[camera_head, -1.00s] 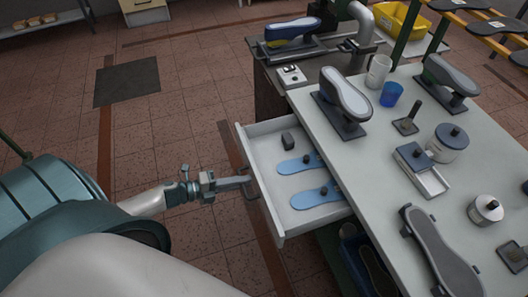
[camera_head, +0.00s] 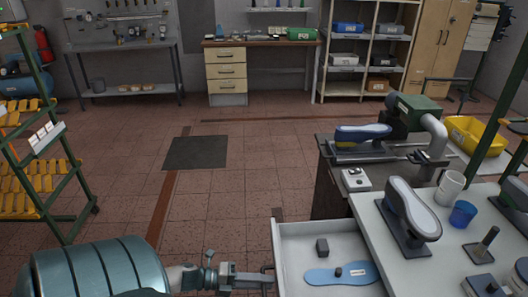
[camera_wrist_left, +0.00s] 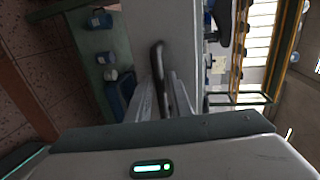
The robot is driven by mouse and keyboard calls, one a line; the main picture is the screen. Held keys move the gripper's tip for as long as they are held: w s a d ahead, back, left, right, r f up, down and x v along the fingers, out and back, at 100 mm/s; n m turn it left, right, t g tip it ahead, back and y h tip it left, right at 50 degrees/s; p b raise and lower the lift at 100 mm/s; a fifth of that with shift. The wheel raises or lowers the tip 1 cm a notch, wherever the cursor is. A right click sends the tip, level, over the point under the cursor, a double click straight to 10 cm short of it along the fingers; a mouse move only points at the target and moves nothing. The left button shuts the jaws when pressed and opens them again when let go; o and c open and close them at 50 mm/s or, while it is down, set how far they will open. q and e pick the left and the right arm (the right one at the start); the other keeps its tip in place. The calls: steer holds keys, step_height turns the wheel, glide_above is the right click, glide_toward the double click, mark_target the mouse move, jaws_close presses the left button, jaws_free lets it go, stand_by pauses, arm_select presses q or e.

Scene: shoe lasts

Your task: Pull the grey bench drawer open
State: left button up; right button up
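The grey bench drawer (camera_head: 300,228) stands pulled out from the bench at the lower middle of the head view. Its near part is cut off by the bottom edge. Inside lie a blue insole (camera_head: 325,274) and a small dark block (camera_head: 322,247). My left gripper (camera_head: 262,278) is at the drawer's left-hand front, at the dark handle (camera_head: 268,268). In the left wrist view, the curved dark handle (camera_wrist_left: 158,65) passes between the fingers (camera_wrist_left: 166,98), which look closed on it. The pale drawer front (camera_wrist_left: 180,35) lies just beyond. My right gripper is out of view.
The bench top (camera_head: 375,235) carries a shoe last on a stand (camera_head: 410,215), a white mug (camera_head: 449,188) and a blue cup (camera_head: 462,214). A green rack (camera_head: 40,165) stands at the left. The tiled floor (camera_head: 240,180) left of the drawer is clear, with a flat dark mat (camera_head: 196,152).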

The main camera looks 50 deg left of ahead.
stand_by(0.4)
arm_select(q)
steer(key=b+v, duration=0.4)
steer(key=v, duration=1.3)
steer(key=shift+s, duration=0.2)
steer(key=shift+a+f, duration=0.1)
